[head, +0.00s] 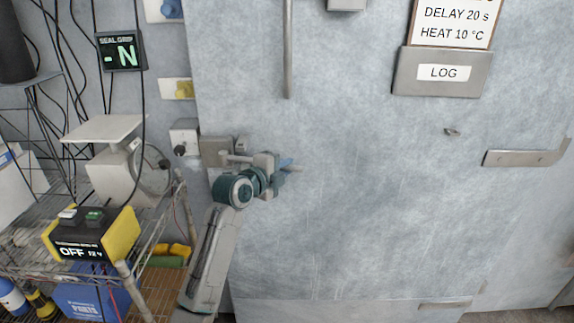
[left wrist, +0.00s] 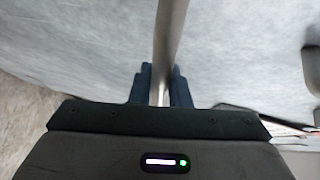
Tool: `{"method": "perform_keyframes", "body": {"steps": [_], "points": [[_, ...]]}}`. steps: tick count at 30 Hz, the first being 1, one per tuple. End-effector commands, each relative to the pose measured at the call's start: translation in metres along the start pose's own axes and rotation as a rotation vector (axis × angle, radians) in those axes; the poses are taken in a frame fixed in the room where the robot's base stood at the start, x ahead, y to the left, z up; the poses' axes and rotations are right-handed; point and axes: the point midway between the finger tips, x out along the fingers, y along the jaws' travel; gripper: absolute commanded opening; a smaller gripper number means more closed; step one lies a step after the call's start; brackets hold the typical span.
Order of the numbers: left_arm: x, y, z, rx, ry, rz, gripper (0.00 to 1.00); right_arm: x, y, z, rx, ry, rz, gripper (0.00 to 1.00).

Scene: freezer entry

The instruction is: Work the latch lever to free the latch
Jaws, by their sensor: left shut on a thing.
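The latch (head: 215,153) is a grey metal block at the left edge of the large frosted freezer door. Its lever (head: 234,158) is a light metal bar running right from the block. In the left wrist view the lever (left wrist: 170,35) is a smooth grey bar running up between the blue fingers (left wrist: 160,85). I cannot tell whether the latch is free. My right gripper is not in view.
A wire shelf cart stands at left with a white scale (head: 112,170), a yellow-black box (head: 92,235) reading OFF and hanging cables. A vertical door bar (head: 288,50) is above the gripper. A LOG holder (head: 440,73) and a bracket (head: 520,158) are at right.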

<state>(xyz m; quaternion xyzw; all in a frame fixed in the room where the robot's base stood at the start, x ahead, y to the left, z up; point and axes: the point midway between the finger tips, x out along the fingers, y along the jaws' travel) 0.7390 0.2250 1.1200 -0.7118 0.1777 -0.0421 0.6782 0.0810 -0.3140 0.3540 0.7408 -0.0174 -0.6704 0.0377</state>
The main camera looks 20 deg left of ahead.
Motion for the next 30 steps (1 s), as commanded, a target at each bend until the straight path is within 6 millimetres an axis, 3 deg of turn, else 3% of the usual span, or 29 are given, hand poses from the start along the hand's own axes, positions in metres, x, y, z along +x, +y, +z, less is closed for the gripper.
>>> {"method": "perform_keyframes", "body": {"steps": [7,20,21,24,30], "points": [[-0.024,0.008,-0.005,0.030,0.138,0.009,0.00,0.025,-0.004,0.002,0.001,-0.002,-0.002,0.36],[-0.031,0.006,-0.008,0.035,0.174,0.012,0.00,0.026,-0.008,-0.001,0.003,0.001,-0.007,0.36],[-0.031,0.006,-0.008,0.035,0.174,0.012,0.20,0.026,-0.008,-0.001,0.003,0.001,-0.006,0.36],[-0.031,0.006,-0.008,0.035,0.174,0.012,0.38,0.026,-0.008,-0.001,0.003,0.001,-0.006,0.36],[-0.031,0.006,-0.008,0.035,0.174,0.012,0.38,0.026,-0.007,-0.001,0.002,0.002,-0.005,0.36]]}}
